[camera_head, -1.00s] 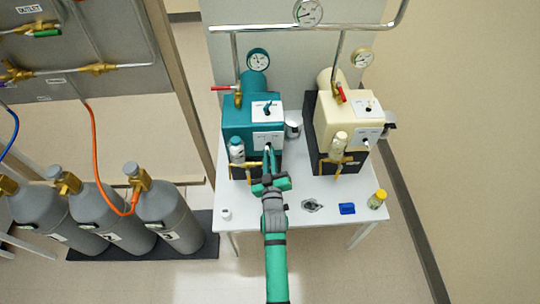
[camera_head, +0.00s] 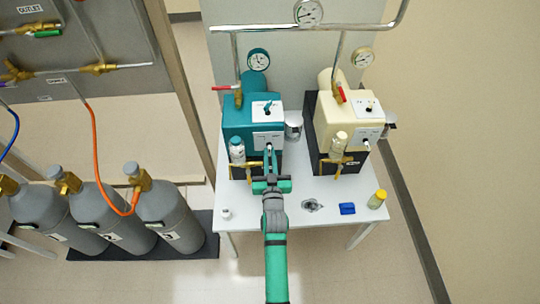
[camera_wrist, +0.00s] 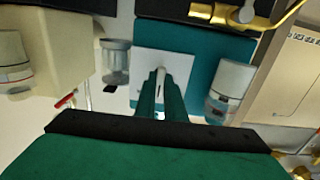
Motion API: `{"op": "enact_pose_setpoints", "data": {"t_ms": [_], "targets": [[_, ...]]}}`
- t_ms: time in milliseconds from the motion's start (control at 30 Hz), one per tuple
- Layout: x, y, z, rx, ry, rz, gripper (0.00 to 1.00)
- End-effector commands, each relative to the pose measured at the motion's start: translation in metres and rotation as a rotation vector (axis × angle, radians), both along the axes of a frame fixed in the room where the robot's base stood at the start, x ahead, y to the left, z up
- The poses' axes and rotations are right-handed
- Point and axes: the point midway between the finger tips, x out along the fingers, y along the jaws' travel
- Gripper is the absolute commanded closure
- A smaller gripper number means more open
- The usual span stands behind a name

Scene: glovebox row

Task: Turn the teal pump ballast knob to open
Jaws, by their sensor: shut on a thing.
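The teal pump (camera_head: 240,118) stands at the left of the white table, with a white panel (camera_head: 268,140) on its front face. My gripper (camera_head: 270,160) is at that front panel. In the wrist view, the fingers of my gripper (camera_wrist: 160,92) are close together in front of the white panel (camera_wrist: 175,65), shut on a small pale part that is the ballast knob (camera_wrist: 161,72). The fingers hide most of the knob, so its pointing direction and the panel's markings cannot be read.
A cream pump (camera_head: 340,120) stands to the right. A clear bottle (camera_head: 237,150) and brass fitting sit left of my gripper. A blue item (camera_head: 347,208) and a yellow-capped jar (camera_head: 377,199) lie on the table's front right. Grey cylinders (camera_head: 170,215) stand left.

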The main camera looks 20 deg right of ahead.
Motion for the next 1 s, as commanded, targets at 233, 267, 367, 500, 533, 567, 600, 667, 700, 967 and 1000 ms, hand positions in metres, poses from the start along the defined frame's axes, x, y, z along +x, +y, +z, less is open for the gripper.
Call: {"op": "enact_pose_setpoints", "data": {"t_ms": [233,267,367,500,533,567,600,667,700,967,1000], "targets": [[0.001,0.000,-0.001,0.000,0.003,0.000,0.74],[0.001,0.000,-0.001,0.000,0.003,0.000,0.72],[0.001,0.000,-0.001,0.000,0.002,0.000,0.72],[0.001,0.002,0.000,-0.001,0.001,0.003,0.72],[0.001,0.002,0.000,-0.001,0.001,0.004,0.72],[0.000,0.003,0.000,-0.001,0.001,0.004,0.72],[-0.001,0.004,-0.001,-0.002,0.002,0.005,0.72],[-0.005,0.004,-0.001,-0.002,0.003,0.004,0.72],[-0.009,0.005,-0.001,-0.003,0.003,0.003,0.72],[-0.052,0.012,-0.001,-0.002,0.004,-0.005,0.72],[-0.058,0.014,-0.001,-0.001,0.003,-0.005,0.72]]}}
